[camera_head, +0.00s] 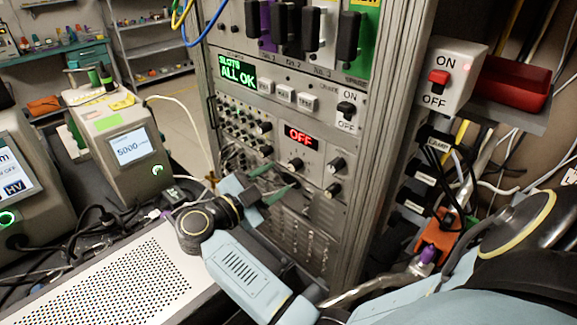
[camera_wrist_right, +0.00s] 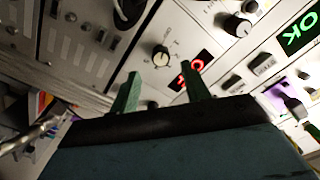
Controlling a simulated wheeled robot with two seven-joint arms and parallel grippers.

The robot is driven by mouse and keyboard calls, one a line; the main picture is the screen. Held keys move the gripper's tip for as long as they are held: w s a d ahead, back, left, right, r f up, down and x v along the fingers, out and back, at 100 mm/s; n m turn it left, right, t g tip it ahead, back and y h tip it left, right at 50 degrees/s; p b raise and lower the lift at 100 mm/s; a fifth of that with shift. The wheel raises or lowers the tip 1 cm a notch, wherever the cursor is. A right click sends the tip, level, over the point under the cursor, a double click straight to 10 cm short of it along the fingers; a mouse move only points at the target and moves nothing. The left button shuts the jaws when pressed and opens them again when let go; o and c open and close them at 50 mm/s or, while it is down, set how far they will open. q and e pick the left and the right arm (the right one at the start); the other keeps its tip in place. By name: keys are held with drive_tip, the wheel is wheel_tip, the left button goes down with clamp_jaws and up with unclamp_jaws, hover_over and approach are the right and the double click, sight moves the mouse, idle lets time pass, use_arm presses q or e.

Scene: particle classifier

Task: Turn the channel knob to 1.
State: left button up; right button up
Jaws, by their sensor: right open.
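The rack panel (camera_head: 312,160) carries a red OFF display (camera_head: 301,137) with several dark knobs near it. In the right wrist view, a dark knob (camera_wrist_right: 161,59) with a pale pointer and marks around it lies ahead between the fingertips. Its label is too small to read, so I cannot tell for sure that it is the channel knob. My right gripper (camera_head: 270,182) is open and empty, its green fingers pointing at the panel; it also shows in the right wrist view (camera_wrist_right: 160,72). I see no contact with the knob. My left gripper is not in view.
A second knob (camera_wrist_right: 237,26) is on the panel in the right wrist view. A green ALL OK display (camera_head: 238,73) and a black switch (camera_head: 346,108) are above the OFF display. A red ON/OFF switch box (camera_head: 448,75) stands right of the rack. A perforated white box (camera_head: 120,280) is at lower left.

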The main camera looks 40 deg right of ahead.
sight(291, 168)
drive_tip(key=d, duration=0.5)
drive_tip(key=shift+w, duration=0.3)
drive_tip(key=shift+d, duration=0.3)
drive_tip(key=shift+c, duration=0.6)
drive_tip(key=c, duration=0.9)
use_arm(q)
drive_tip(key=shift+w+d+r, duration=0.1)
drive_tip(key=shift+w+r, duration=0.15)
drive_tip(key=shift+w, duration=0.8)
